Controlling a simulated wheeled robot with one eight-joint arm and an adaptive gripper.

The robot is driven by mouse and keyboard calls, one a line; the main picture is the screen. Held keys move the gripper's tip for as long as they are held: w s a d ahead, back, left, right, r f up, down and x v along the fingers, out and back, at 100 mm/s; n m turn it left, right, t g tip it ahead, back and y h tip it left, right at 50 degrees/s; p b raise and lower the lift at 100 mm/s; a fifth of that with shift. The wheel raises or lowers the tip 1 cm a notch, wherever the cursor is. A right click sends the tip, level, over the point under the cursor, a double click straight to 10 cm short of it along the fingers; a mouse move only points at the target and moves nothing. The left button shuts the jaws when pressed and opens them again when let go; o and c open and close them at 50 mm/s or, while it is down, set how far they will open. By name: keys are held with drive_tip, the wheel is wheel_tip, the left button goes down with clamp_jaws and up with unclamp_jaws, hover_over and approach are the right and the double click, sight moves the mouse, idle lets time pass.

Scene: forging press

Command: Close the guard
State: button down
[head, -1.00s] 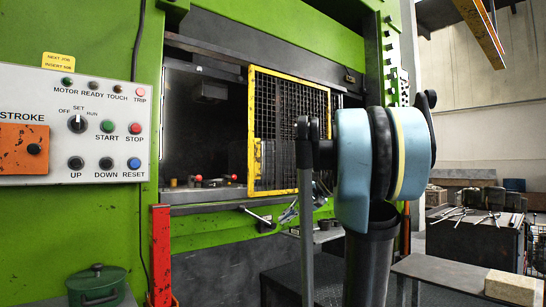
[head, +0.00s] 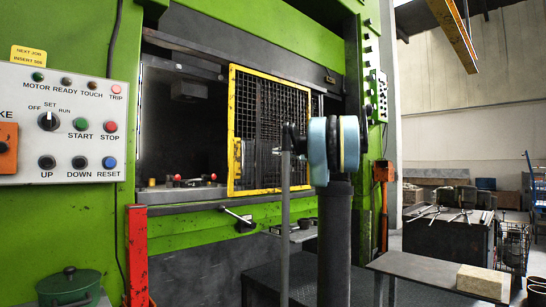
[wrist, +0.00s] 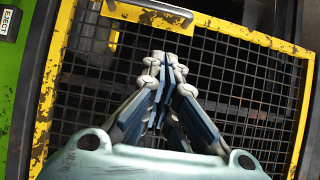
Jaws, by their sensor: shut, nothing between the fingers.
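The guard (head: 262,110) is a black mesh panel in a worn yellow frame on the press front. In the head view it covers the right part of the press opening, and the left part is uncovered. In the wrist view the guard's mesh (wrist: 245,85) fills most of the picture, with a metal handle (wrist: 150,10) on its yellow bar at the top. My gripper (wrist: 166,62) is shut and empty in front of the mesh, its fingertips below the handle in the picture. I cannot tell whether they touch the guard. In the head view my arm hides its lower right part.
A control panel (head: 75,125) is at the left above a green pot (head: 70,288). A red post (head: 137,255) stands beside the opening. A lever (head: 238,218) sticks out below the guard. A bench (head: 425,270) with a block and a tool table (head: 448,235) are at the right.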

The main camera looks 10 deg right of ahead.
sight(253, 152)
drive_tip(key=shift+w+a, duration=0.15)
drive_tip(key=shift+a, duration=1.7)
drive_tip(key=shift+w+a, duration=0.2)
drive_tip(key=shift+a, duration=1.65)
drive_tip(key=shift+w+a, duration=0.15)
drive_tip(key=shift+a, duration=1.7)
drive_tip(key=shift+a, duration=0.1)
